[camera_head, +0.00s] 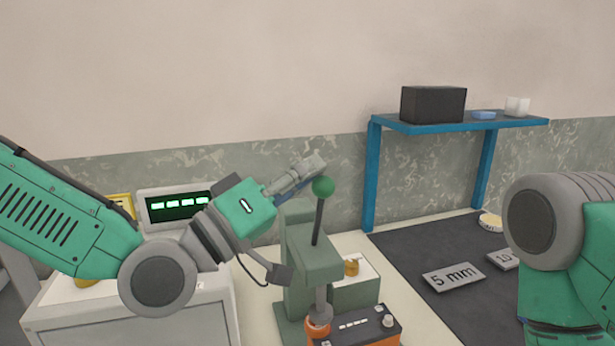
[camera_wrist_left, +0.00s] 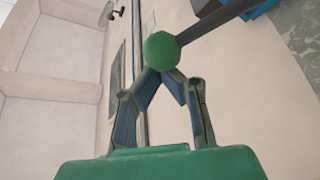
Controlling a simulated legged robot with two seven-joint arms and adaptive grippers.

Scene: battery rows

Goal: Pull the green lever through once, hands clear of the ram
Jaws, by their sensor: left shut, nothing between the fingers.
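The green lever is a dark rod with a green ball knob (camera_head: 323,187) on top of a grey-green press (camera_head: 312,262). The lever stands nearly upright, leaning slightly. My left gripper (camera_head: 312,168) is shut and empty, its fingertips close beside the knob. In the left wrist view the knob (camera_wrist_left: 162,50) lies just beyond the fingertips (camera_wrist_left: 160,74), and the rod runs off to the upper right. I cannot tell whether they touch. The press's grey ram (camera_head: 320,296) points down over an orange ring (camera_head: 317,328) by a battery (camera_head: 362,332). My right gripper is outside the view.
A box with a lit green display (camera_head: 178,206) stands on a light cabinet (camera_head: 130,318) at left. A dark mat (camera_head: 420,247) with a "5 mm" plate (camera_head: 453,277) lies right of the press. A blue shelf (camera_head: 455,126) stands behind it, holding a black box (camera_head: 432,104).

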